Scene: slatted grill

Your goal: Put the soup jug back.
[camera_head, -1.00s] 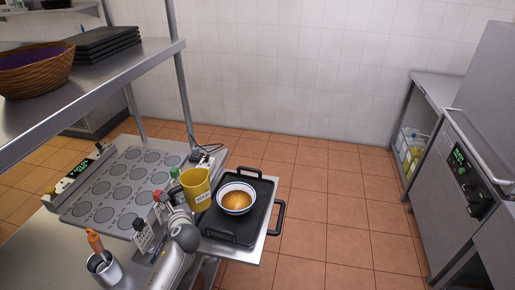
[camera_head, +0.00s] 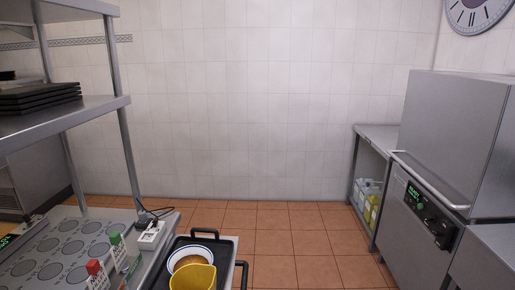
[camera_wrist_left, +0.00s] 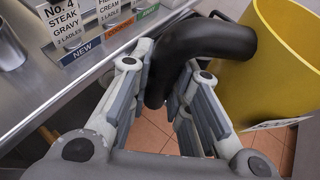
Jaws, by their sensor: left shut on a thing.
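The yellow soup jug (camera_head: 194,279) shows at the bottom edge of the head view, in front of the bowl and partly cut off. In the left wrist view the yellow jug (camera_wrist_left: 262,75) fills the right side, with a black curved handle (camera_wrist_left: 195,45). My left gripper (camera_wrist_left: 168,85) is shut on this black handle. The head view does not show my left gripper. A white bowl with a blue rim (camera_head: 189,251) sits on a black tray (camera_head: 212,236), partly hidden behind the jug. My right gripper is in neither view.
A steel counter with round plates (camera_head: 60,250) lies at left, with small label cards (camera_head: 118,250) along its edge. A shelf with stacked black trays (camera_head: 40,97) stands above it. The wrist view shows a metal cup (camera_wrist_left: 10,48). Tiled floor (camera_head: 290,245) is open towards the steel machine (camera_head: 430,205).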

